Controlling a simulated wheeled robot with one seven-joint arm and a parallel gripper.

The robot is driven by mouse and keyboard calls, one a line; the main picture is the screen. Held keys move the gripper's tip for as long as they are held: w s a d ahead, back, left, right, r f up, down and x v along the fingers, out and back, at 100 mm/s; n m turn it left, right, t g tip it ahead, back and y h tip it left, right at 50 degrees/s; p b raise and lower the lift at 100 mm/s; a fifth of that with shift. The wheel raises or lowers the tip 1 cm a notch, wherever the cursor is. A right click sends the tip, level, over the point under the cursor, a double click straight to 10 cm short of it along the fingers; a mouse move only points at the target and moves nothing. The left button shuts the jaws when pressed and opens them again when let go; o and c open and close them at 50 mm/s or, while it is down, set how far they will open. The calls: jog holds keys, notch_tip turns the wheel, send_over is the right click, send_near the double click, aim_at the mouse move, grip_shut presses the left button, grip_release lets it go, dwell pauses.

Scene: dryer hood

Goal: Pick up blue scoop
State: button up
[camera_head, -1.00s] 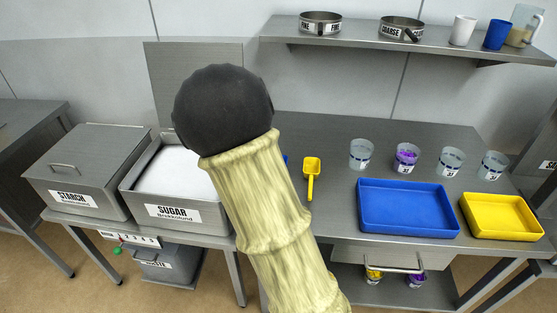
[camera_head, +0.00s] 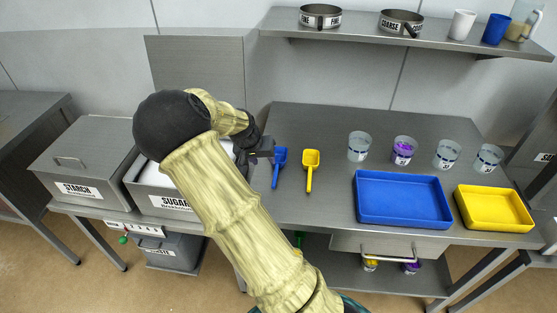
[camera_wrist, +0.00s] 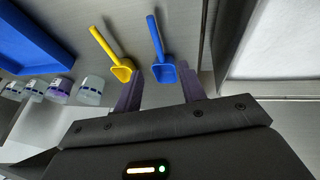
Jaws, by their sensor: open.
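The blue scoop (camera_head: 279,167) lies on the grey steel table, its handle toward the front edge, just left of a yellow scoop (camera_head: 311,170). In the wrist view the blue scoop (camera_wrist: 160,52) is ahead of the open jaws, its bowl nearest them. My gripper (camera_head: 268,153) is just left of the blue scoop in the head view. In the wrist view my gripper (camera_wrist: 160,88) has its two fingers apart with nothing held. I cannot tell its exact height above the table.
The sugar bin (camera_head: 165,203) is left of the scoops, beside a closed starch bin (camera_head: 85,185). Several clear cups (camera_head: 359,147) stand right of the scoops. A blue tray (camera_head: 403,221) and a yellow tray (camera_head: 494,229) lie near the front. A shelf (camera_head: 440,43) is above.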

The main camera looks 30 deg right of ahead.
send_over(275, 174)
jog(key=s+a, duration=0.1)
jog(key=a, duration=0.2)
notch_tip(275, 174, down, 7)
jog(key=shift+s+d+f+p, duration=0.1)
jog(key=shift+d+f+p, duration=0.1)
jog(key=shift+p, duration=0.15)
jog(key=shift+d+p+x, duration=0.1)
jog(key=shift+p+x, duration=0.3)
jog(key=shift+x, duration=0.9)
jog(key=shift+d+p+x, duration=0.15)
jog(key=shift+p+x, duration=0.2)
jog(key=shift+x, duration=0.9)
grip_shut()
